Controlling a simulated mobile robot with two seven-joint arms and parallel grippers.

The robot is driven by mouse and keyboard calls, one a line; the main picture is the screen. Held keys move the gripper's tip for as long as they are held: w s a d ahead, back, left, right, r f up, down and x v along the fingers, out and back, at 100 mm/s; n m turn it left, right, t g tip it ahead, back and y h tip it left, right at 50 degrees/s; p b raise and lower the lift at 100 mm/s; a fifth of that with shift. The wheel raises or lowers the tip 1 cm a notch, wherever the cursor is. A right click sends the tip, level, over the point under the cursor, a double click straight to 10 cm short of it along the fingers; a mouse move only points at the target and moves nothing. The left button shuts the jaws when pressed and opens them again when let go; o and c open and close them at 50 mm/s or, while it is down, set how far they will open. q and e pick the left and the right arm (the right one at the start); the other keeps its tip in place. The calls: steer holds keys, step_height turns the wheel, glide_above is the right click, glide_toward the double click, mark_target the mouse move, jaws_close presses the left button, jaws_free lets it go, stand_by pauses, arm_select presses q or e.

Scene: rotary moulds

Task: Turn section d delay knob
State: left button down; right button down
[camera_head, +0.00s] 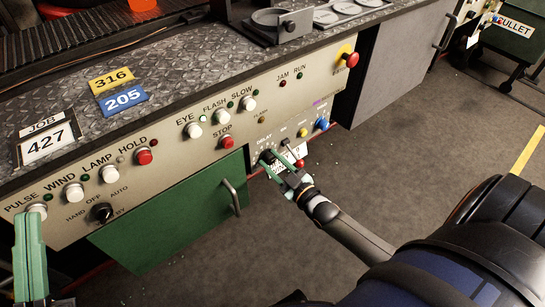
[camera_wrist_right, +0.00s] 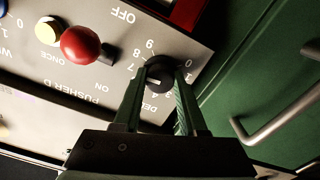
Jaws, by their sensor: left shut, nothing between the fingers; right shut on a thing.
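The section D delay knob (camera_wrist_right: 158,76) is a small black dial with a light mark, set in a ring of printed numbers on the panel. Part of the lettering beside it is hidden. My right gripper (camera_wrist_right: 162,88) is shut on this knob, with one green finger on either side. My left gripper (camera_head: 30,217) is shut and empty, upright at the far left in front of the panel.
A green door (camera_head: 165,220) with a metal handle (camera_head: 232,197) is below the panel. A black selector (camera_head: 102,212) is near my left gripper. The floor at right is open.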

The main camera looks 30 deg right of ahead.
steer(key=m+p, duration=0.1)
steer(key=m, duration=0.5)
steer(key=shift+m+p, duration=0.3)
steer(key=shift+p, duration=0.1)
steer(key=shift+m, duration=0.7)
arm_select(q)
steer(key=w+f+n+g+y, duration=0.1)
steer(key=f+n+g+y, duration=0.1)
steer(key=f, duration=0.4)
steer(key=w+a+f+n+g+y, duration=0.1)
steer(key=w+f+n+g+y, duration=0.1)
steer(key=f, duration=0.5)
steer(key=shift+f+g+y, duration=0.25)
steer(key=shift+g+y, duration=0.15)
steer(key=shift+y, duration=0.2)
arm_select(e)
steer(key=shift+m, duration=1.1)
arm_select(q)
steer(key=shift+w+f, duration=0.1)
steer(key=shift+f, duration=0.05)
arm_select(e)
steer(key=shift+c, duration=2.3)
jaws_free()
